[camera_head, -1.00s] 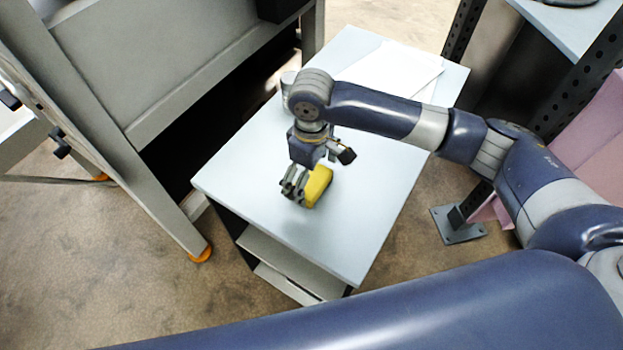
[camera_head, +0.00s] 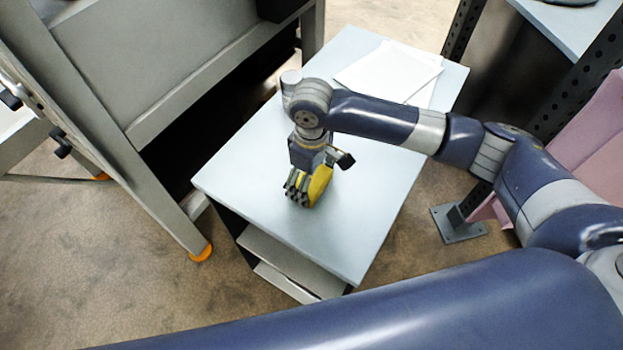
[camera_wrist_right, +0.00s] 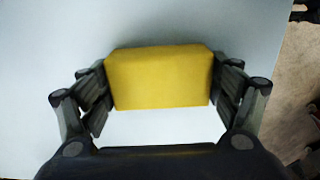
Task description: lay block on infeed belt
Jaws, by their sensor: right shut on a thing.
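The yellow block (camera_head: 319,186) is at the small light-topped table, under my right arm. My right gripper (camera_head: 300,190) points down and is shut on the block. In the right wrist view the block (camera_wrist_right: 160,77) sits between the two fingers of the gripper (camera_wrist_right: 162,95), with a finger against each end. Whether the block touches the tabletop I cannot tell. My left gripper is not in view. I cannot make out the infeed belt for sure; a large grey machine frame (camera_head: 170,85) stands at the left.
The table (camera_head: 345,235) is mostly bare, with white sheets (camera_head: 388,70) at its far end. A small grey cylinder (camera_head: 290,80) stands behind my wrist. A dark perforated rack post (camera_head: 580,85) and a pink panel (camera_head: 595,140) are at the right.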

